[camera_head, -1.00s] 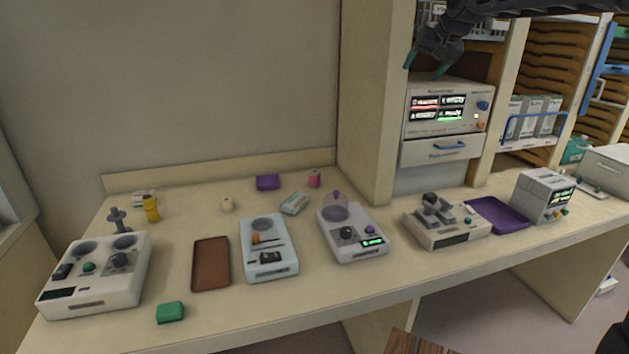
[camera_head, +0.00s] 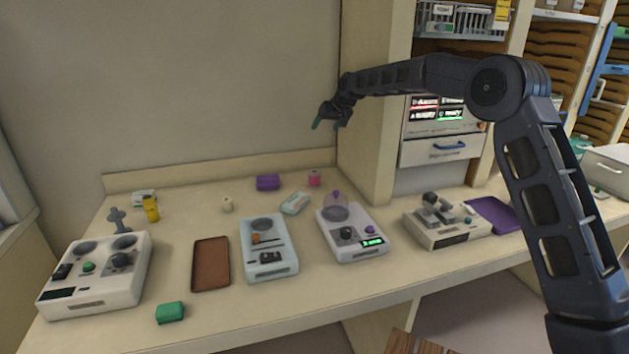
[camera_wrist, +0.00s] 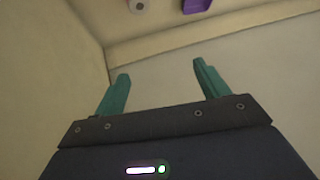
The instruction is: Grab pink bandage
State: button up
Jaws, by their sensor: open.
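The pink bandage (camera_head: 314,179) is a small upright roll at the back of the counter, beside the cabinet's side panel, to the right of a purple box (camera_head: 268,182). My gripper (camera_head: 326,122) is in the air above the pink bandage, clearly apart from it. In the wrist view my gripper (camera_wrist: 160,85) has its two green fingers spread with nothing between them. A pale roll end (camera_wrist: 138,6) with a dark centre shows at the top edge there, near a purple thing (camera_wrist: 196,5); its pink side cannot be made out.
A white bandage (camera_head: 227,204) and a pale packet (camera_head: 295,203) lie on the counter (camera_head: 200,335). A brown tray (camera_head: 210,265) and green box (camera_head: 170,313) are in front. The cabinet panel (camera_head: 365,110) is close to my gripper.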

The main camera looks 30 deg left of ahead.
aim_at(316, 172)
jog(key=w+a+f+n, duration=0.1)
jog(key=f, duration=0.5)
jog(key=a+f+n, duration=0.1)
jog(key=a+f, duration=0.1)
jog(key=f, duration=0.5)
jog(key=w+a+f+n+h, duration=0.1)
jog(key=f, duration=0.5)
jog(key=shift+w+a+f+n+g, duration=0.25)
jog(key=shift+w+f+n+g, duration=0.05)
jog(key=shift+f, duration=0.05)
jog(key=shift+w+x, duration=0.2)
jog(key=shift+x, duration=1.2)
jog(key=shift+w+x, duration=0.2)
jog(key=shift+x, duration=1.2)
jog(key=shift+d, duration=0.15)
jog(key=c, duration=1.1)
